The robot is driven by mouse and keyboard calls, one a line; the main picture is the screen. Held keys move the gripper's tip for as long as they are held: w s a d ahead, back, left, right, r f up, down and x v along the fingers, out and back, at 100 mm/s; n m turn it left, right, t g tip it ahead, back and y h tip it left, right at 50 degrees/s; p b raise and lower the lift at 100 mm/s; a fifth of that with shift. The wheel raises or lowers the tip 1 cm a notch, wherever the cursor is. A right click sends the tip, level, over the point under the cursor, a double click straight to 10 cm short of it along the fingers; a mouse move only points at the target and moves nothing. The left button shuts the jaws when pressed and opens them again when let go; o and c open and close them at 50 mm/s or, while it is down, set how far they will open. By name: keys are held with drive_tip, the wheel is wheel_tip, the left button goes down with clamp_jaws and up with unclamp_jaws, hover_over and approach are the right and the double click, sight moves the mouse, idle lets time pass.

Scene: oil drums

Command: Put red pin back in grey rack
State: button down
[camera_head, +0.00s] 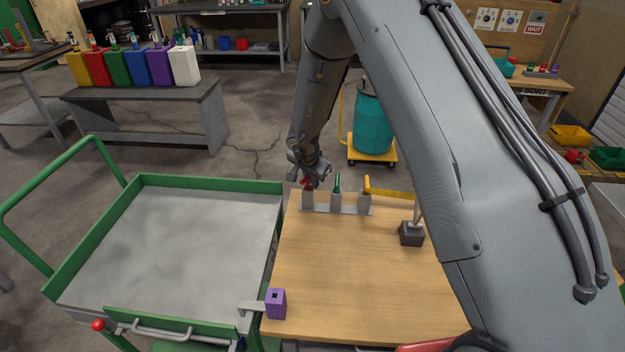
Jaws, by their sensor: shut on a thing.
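The grey rack (335,210) stands near the far edge of the wooden table and has three upright grey posts. A green pin (337,184) stands in the middle post and a yellow-orange pin (367,184) in the right post. My gripper (308,178) is shut on the red pin (307,184), directly at the top of the left post. The gripper fingers hide part of the pin. I cannot tell how deep the red pin sits in the post.
The wooden table (345,275) is mostly bare. A dark block (411,233) with a thin rod stands at the right, by my arm. A purple block (275,303) sits at the front left edge. A green-framed cart (170,245) adjoins on the left. A teal drum (372,125) stands behind.

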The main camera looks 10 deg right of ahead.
drive_tip(key=shift+f, duration=0.2)
drive_tip(key=c, duration=1.7)
unclamp_jaws()
drive_tip(key=o, duration=0.6)
drive_tip(key=shift+r+p, duration=1.5)
drive_tip(key=shift+p, duration=1.35)
